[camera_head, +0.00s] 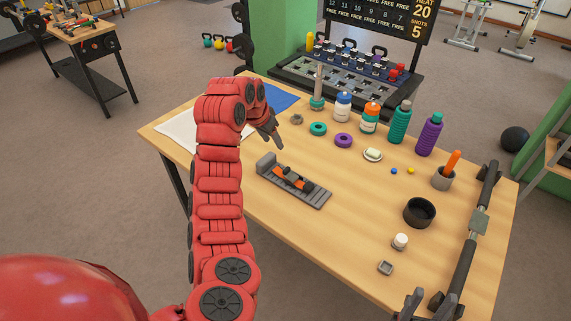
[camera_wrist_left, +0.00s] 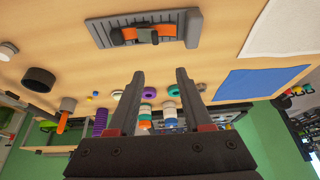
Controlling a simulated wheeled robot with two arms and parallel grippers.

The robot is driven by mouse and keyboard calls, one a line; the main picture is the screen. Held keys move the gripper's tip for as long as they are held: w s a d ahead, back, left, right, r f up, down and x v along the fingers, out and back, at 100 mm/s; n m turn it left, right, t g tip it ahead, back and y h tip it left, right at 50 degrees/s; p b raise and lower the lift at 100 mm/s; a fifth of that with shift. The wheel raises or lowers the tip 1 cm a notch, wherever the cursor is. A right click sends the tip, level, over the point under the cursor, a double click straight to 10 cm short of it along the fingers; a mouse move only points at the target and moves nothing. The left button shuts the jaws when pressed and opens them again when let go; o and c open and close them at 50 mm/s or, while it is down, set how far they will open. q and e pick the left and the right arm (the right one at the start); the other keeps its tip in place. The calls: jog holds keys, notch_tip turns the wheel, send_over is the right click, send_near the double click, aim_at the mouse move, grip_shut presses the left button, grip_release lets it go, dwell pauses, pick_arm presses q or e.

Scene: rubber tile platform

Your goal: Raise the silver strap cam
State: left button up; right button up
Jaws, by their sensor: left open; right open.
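A dark grey strap fixture (camera_head: 312,196) lies on the wooden table, with a ribbed base and a raised block at its left end. An orange strap (camera_head: 279,173) and dark buckle pieces (camera_head: 293,180) sit on it. The fixture also shows at the top of the left wrist view (camera_wrist_left: 193,28), with the dark buckle (camera_wrist_left: 147,34) on the strap. I cannot tell which part is the silver cam. My left gripper (camera_head: 277,137) is open and empty, above the table behind the fixture and apart from it. My right gripper (camera_head: 428,303) is open and empty at the bottom right.
Bottles, including a purple one (camera_head: 429,136), stand along the back. A black bowl (camera_head: 420,212), a white jar (camera_head: 400,241) and a small grey square piece (camera_head: 385,267) lie right. A barbell (camera_head: 464,263) runs along the right edge. Bare table surrounds the fixture's front.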

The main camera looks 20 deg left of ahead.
pick_arm(q)
jog(key=b, duration=0.7)
send_near(286, 169)
jog(key=shift+g, duration=0.3)
jog(key=p+x, duration=0.1)
jog(key=x, duration=0.2)
jog(key=p+x, duration=0.1)
jog(key=x, duration=0.3)
jog(key=shift+w, duration=0.3)
jog(key=shift+w+d+f+p, duration=0.1)
jog(key=shift+w+f+p, duration=0.2)
jog(key=shift+f, duration=0.35)
jog(key=shift+c, duration=0.3)
grip_shut()
